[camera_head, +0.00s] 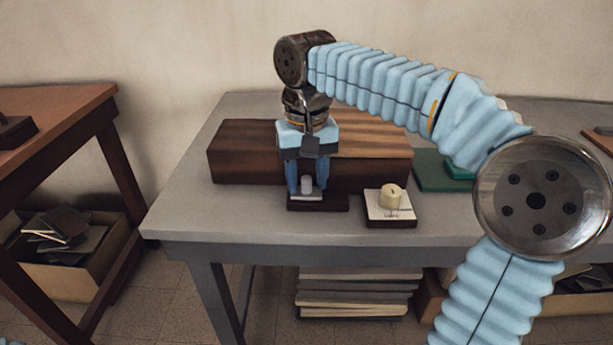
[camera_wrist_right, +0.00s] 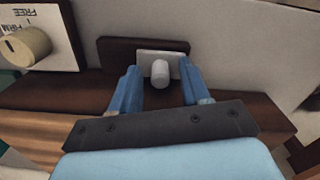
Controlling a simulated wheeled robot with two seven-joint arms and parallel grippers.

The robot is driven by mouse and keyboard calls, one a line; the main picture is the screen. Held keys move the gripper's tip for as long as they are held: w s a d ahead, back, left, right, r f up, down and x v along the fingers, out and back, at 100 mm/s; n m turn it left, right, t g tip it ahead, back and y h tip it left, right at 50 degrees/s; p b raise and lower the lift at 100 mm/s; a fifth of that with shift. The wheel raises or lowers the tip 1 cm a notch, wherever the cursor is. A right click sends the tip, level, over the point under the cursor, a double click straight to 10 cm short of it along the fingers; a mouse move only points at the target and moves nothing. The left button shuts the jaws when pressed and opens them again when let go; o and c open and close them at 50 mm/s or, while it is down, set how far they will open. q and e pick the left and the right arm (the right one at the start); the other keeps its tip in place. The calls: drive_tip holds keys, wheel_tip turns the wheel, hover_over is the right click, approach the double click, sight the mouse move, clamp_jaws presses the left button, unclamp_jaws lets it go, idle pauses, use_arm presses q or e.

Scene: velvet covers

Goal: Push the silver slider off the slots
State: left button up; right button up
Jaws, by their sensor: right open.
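The silver slider (camera_head: 306,187) is a small bright plate with an upright rounded knob, on a dark wooden base (camera_head: 335,203) in front of the long wooden block. It also shows in the right wrist view, where its knob (camera_wrist_right: 160,74) stands between my fingers. My right gripper (camera_head: 307,177) points down over the slider, open, with one blue finger on each side of the knob. I cannot tell if the fingers touch it. In the wrist view the base (camera_wrist_right: 113,54) extends bare to the left of the plate. No slots show. My left gripper is not in view.
The long wooden block (camera_head: 240,152) stands just behind the base. To the right is a labelled pad with a cream knob (camera_head: 391,195). A green board (camera_head: 430,173) lies farther right. The grey tabletop (camera_head: 200,210) is clear at the left and along the front edge.

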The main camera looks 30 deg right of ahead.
sight(336, 196)
drive_tip(key=shift+c, duration=0.3)
clamp_jaws()
drive_tip(key=shift+d, duration=0.1)
drive_tip(key=s+d, duration=0.1)
drive_tip(key=d, duration=0.2)
drive_tip(key=s+d, duration=0.1)
drive_tip(key=shift+s+d, duration=0.2)
drive_tip(key=shift+s, duration=0.15)
drive_tip(key=shift+o, duration=0.3)
unclamp_jaws()
drive_tip(key=shift+s+d, duration=0.1)
